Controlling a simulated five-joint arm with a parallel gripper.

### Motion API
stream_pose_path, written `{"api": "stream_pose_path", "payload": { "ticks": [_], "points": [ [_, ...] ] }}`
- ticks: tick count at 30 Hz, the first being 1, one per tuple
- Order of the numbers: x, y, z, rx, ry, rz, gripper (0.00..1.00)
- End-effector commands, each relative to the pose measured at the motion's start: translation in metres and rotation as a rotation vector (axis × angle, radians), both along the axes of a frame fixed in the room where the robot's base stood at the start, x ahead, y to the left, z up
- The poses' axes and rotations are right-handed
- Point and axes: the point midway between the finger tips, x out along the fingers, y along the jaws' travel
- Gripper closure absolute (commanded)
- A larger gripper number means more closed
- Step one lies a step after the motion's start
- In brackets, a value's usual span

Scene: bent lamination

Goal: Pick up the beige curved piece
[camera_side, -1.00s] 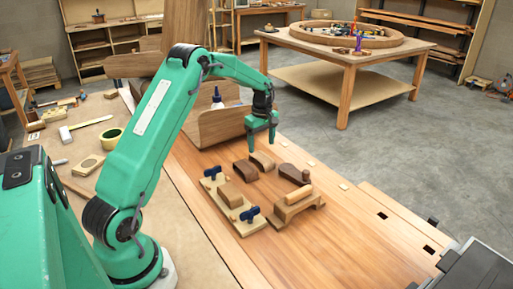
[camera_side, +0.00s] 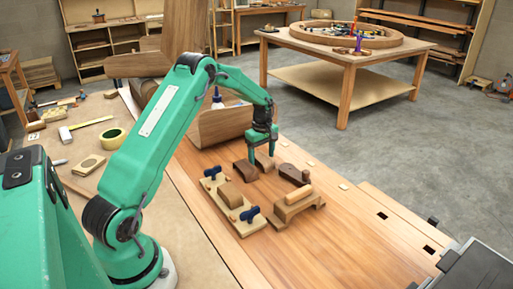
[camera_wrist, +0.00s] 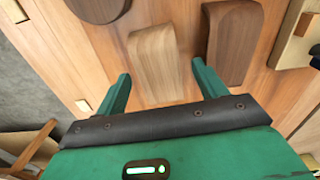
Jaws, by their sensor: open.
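The beige curved piece (camera_wrist: 157,50) lies on the wooden bench top (camera_side: 325,232). In the wrist view it sits between my two spread fingers, with a gap on each side. In the side view the beige curved piece (camera_side: 264,163) is partly hidden by my fingers. My gripper (camera_side: 262,154) is open, pointing down, its fingertips close above or around the piece; I cannot tell their exact height. My gripper (camera_wrist: 162,69) also shows in the wrist view, holding nothing.
A darker curved piece (camera_side: 246,172) lies close by on one side, another dark block (camera_side: 294,175) on the other. A clamp board (camera_side: 232,208) with blue knobs and a form with a light roller (camera_side: 298,205) stand nearer. A wooden box (camera_side: 222,127) is behind.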

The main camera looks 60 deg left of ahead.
Motion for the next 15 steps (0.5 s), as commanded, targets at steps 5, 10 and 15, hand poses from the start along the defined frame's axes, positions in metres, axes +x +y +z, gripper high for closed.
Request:
{"api": "stream_pose_path", "payload": {
  "ticks": [5,10,15],
  "points": [
    [0.0000,0.0001,0.0004,0.000,0.000,0.000,0.29],
    [0.0000,0.0001,0.0005,0.000,0.000,0.000,0.35],
    [0.0000,0.0001,0.0006,0.000,0.000,0.000,0.68]
  ]
}}
